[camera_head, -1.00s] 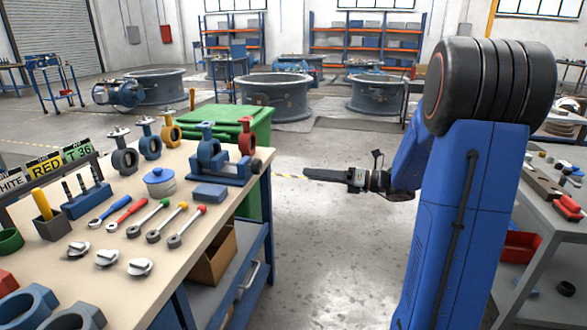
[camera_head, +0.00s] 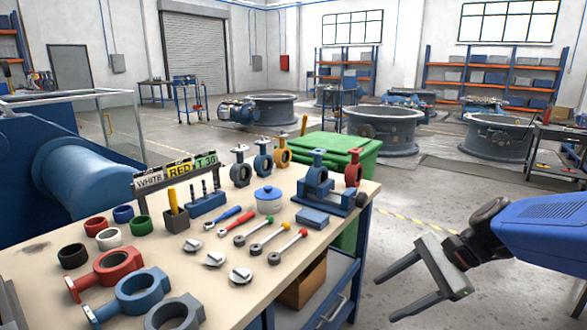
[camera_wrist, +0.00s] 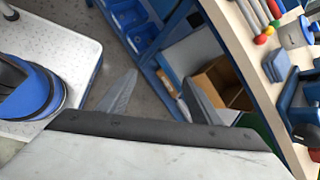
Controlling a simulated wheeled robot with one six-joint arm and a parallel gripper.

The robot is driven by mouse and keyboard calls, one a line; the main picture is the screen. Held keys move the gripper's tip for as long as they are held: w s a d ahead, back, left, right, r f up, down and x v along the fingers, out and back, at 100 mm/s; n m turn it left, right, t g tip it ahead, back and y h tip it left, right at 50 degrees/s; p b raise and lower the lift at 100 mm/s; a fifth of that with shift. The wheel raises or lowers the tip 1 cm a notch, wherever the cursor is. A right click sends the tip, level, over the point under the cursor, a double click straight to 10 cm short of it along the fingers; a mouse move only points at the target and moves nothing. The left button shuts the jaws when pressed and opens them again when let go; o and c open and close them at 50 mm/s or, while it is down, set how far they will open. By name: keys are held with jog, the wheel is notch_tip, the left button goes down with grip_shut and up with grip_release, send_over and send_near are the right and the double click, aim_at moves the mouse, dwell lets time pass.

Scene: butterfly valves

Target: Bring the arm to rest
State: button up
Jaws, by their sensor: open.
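My gripper (camera_head: 405,285) is at the lower right of the head view, to the right of the workbench (camera_head: 345,200) and apart from it. Its two long grey fingers are spread wide and point left, with nothing between them. The wrist view shows the same open fingers (camera_wrist: 158,95) above the floor beside the bench. My blue arm reaches in from the right edge of the head view.
Large grey valve rings (camera_head: 385,130) stand on the floor beyond.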

jog(key=s+d+n+t+h, duration=0.1)
jog(key=s+d+n+h, duration=0.2)
jog(key=n, duration=0.4)
jog(key=s+d+f+n+t+h, duration=0.1)
jog(key=s+d+n+t+h, duration=0.1)
jog(key=s+d+n+h, duration=0.2)
jog(key=shift+s+n+h, duration=0.6)
jog(key=shift+s+n, duration=1.3)
jog(key=shift+s, duration=0.15)
jog(key=shift+d, duration=0.1)
